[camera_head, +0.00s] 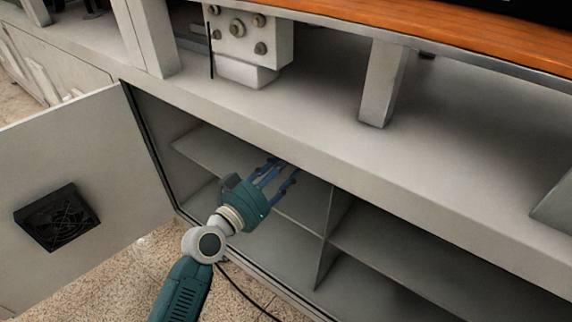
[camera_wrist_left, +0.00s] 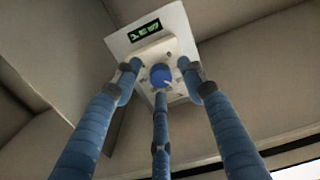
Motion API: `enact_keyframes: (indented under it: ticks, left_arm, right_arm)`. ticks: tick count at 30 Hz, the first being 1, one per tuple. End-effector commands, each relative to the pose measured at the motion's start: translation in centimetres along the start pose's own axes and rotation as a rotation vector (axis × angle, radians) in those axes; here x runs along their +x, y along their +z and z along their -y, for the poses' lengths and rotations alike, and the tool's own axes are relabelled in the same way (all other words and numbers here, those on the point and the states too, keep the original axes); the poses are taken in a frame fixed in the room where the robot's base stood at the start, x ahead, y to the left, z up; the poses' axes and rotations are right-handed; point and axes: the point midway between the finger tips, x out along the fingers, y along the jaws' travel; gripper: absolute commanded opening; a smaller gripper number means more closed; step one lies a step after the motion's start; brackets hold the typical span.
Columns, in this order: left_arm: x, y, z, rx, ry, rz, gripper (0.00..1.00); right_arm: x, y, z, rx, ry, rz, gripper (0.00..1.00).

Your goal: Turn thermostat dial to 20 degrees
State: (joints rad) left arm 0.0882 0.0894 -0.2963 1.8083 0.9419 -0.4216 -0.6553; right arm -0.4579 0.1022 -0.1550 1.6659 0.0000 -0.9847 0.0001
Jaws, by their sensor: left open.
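The thermostat (camera_wrist_left: 120,42) is a white box with a lit green display (camera_wrist_left: 145,30) in the left wrist view. I cannot read the display's figures surely. Its blue round dial (camera_wrist_left: 160,75) sits below the display and has a small pale mark. In the head view the thermostat is hidden by the counter edge. My left gripper (camera_head: 280,174) reaches into the open cabinet from below. Its three blue fingers are open, spread to the left, right and below the dial in the wrist view. I cannot tell whether they touch it. My right gripper is out of view.
The cabinet door (camera_head: 120,150) stands open at the left, with a black fan (camera_head: 60,216) on it. Cabinet shelves (camera_head: 395,248) and an upright divider lie right of my gripper. The counter's front edge (camera_head: 330,170) overhangs it. A pale box with knobs (camera_head: 268,68) stands above.

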Motion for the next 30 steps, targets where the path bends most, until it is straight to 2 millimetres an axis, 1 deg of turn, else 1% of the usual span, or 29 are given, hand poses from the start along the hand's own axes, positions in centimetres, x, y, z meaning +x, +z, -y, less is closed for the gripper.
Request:
enact_keyframes:
  ticks: [2,5,8,12,15,18,21,24,30]
  left_arm:
    - [-0.4,0.0,0.0,0.001,0.000,0.001,0.41]
    - [-1.6,0.1,0.1,0.003,0.000,0.002,0.41]
    - [-3.6,0.2,0.1,0.004,-0.001,0.005,0.41]
    - [-6.7,0.2,0.0,0.004,0.000,0.005,0.41]
    - [-8.7,0.2,0.0,0.004,0.000,0.006,0.41]
    - [-10.3,0.2,0.0,0.002,0.001,0.005,0.41]
    - [-11.3,0.2,0.0,0.001,0.000,0.004,0.41]
    - [-11.9,0.1,0.0,0.001,0.000,0.002,0.41]
    - [-12.0,0.1,0.0,0.000,0.000,0.002,0.41]
  right_arm:
    - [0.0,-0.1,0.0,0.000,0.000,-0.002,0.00]
    - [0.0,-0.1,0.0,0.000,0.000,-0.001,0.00]
    - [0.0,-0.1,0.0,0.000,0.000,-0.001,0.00]
    - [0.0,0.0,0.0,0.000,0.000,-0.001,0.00]
    - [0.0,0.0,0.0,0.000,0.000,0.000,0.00]
    - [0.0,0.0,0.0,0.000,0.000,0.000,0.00]
    - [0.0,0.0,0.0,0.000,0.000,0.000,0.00]
    - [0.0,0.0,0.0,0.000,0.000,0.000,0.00]
    - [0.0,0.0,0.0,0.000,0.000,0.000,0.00]
